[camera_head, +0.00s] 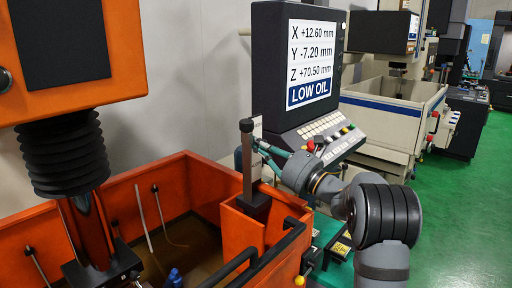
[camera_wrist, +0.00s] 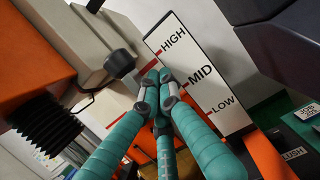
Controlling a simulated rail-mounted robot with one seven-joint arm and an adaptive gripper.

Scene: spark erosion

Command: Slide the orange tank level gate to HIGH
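The orange tank (camera_head: 160,190) stands at the lower left in the head view. A dark upright post with a black top (camera_head: 247,160) rises from its right corner box; I take it for the level gate. My gripper (camera_head: 258,147) has teal fingers just right of the post; I cannot tell if they touch it. In the wrist view the fingertips of my gripper (camera_wrist: 158,80) are drawn together, with nothing visible between them. The white scale plate (camera_wrist: 226,110) reads HIGH, MID and LOW. The fingertips overlap its left edge between HIGH and MID. The gate's level is unclear.
The console screen (camera_head: 310,65) reads LOW OIL, with a button panel (camera_head: 325,137) below. Black bellows (camera_head: 65,155) hang over the tank at left. A black bent rail (camera_head: 235,268) runs along the near tank wall.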

